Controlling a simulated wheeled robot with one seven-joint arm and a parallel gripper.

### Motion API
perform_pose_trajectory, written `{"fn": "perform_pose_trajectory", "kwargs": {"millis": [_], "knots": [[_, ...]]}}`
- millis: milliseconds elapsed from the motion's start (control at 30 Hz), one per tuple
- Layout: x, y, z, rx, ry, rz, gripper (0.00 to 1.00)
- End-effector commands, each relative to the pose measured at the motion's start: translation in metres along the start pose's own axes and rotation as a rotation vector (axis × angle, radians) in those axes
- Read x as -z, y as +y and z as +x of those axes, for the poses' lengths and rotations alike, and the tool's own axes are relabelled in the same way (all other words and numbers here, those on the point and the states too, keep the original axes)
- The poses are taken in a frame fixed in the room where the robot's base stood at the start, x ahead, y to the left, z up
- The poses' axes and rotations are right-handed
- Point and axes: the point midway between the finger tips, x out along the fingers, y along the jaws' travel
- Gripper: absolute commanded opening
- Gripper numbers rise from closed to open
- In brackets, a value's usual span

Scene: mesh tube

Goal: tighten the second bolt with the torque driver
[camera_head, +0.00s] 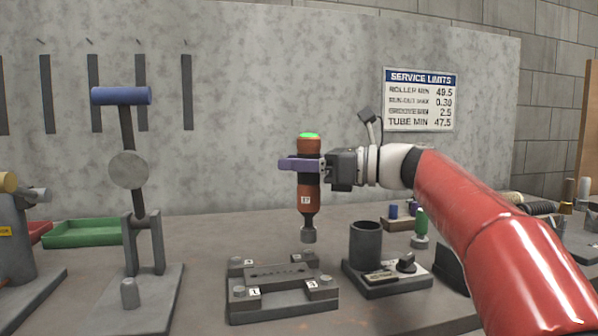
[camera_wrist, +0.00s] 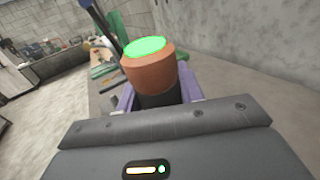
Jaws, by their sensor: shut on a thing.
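My gripper (camera_head: 301,164) is shut on the torque driver (camera_head: 308,190), an orange and black tool with a lit green top. The driver is upright with its grey socket pointing down. The wrist view shows its green cap and orange body (camera_wrist: 148,70) between the purple fingers. Below is a dark grey bolt plate (camera_head: 284,303) with bolts at its corners and number labels; 1 and 3 are readable at the front. The socket hangs above the plate's back right part, near the back right bolt (camera_head: 311,258). A small gap seems to show between them; exact alignment cannot be told.
Right of the plate stands a dark cup-shaped holder (camera_head: 366,244) on a base. A lever press (camera_head: 140,220) with a blue handle stands at left, with a green tray (camera_head: 85,234) behind it. A green-handled tool (camera_head: 421,228) stands behind the holder at right.

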Motion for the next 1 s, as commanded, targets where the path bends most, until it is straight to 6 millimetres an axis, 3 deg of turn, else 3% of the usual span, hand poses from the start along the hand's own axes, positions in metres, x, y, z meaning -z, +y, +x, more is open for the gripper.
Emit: {"fn": "perform_pose_trajectory", "kwargs": {"millis": [500, 1000], "knots": [[-0.029, 0.000, 0.000, 0.000, -0.002, -0.002, 0.06], [-0.032, 0.001, 0.000, 0.000, -0.001, -0.001, 0.06]]}}
